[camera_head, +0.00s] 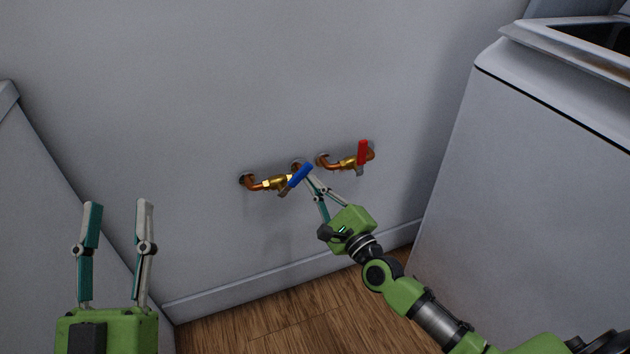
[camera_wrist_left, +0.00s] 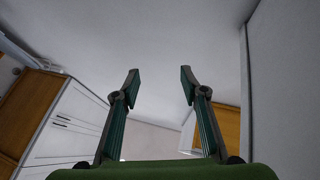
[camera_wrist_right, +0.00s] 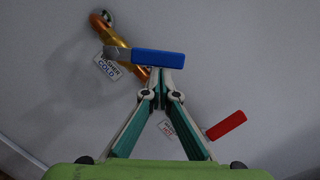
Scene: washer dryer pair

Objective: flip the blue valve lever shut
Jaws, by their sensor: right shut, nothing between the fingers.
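The blue valve lever (camera_head: 300,175) sits on a brass valve (camera_head: 275,184) on the back wall. In the head view it tilts up to the right, at an angle to the pipe. In the right wrist view the blue lever (camera_wrist_right: 158,58) lies across, just beyond my right fingertips. My right gripper (camera_head: 309,176) is shut and empty, its tips at the lever's right side; I cannot tell if they touch. It also shows in the right wrist view (camera_wrist_right: 160,76). My left gripper (camera_head: 117,208) is open and empty at the left, away from the valves; it also shows in the left wrist view (camera_wrist_left: 160,80).
A red valve lever (camera_head: 362,152) stands upright on a second brass valve to the right; it also shows in the right wrist view (camera_wrist_right: 227,125). A white washer or dryer (camera_head: 530,190) stands at the right and another white appliance (camera_head: 45,200) at the left. Wooden floor (camera_head: 290,320) lies between.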

